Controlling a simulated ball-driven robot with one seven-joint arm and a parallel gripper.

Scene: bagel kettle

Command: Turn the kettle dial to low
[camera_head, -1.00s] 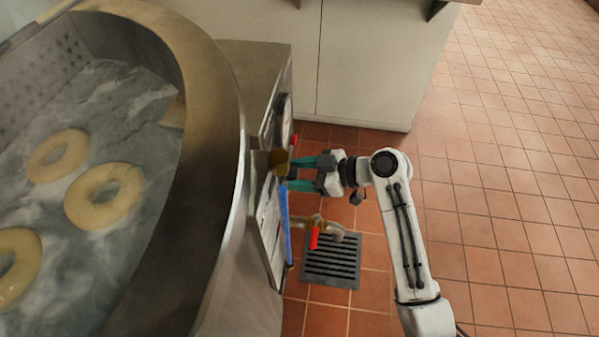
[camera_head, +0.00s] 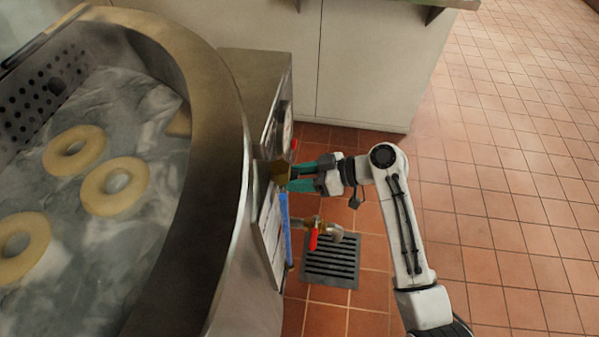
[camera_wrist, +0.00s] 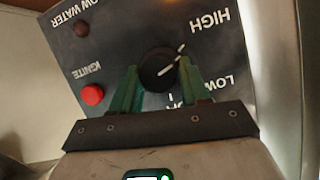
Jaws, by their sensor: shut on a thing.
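The kettle dial (camera_wrist: 153,65) is a round black knob on a dark control panel (camera_wrist: 120,35), upside down in the wrist view. Its white pointer slants up and right, toward the tick by the HIGH label (camera_wrist: 208,20). The LOW label (camera_wrist: 222,86) is at the right, and a partly hidden label is below it. My gripper (camera_wrist: 160,76) has a green finger on each side of the dial and is shut on it. In the head view my gripper (camera_head: 290,177) reaches the kettle's (camera_head: 222,130) right side; the dial's face cannot be made out there.
A red IGNITE button (camera_wrist: 92,94) and a dark LOW WATER lamp (camera_wrist: 81,28) are beside the dial. A drain valve with a red handle (camera_head: 313,239) projects below my gripper, over a floor grate (camera_head: 332,268). Tiled floor is clear at the right.

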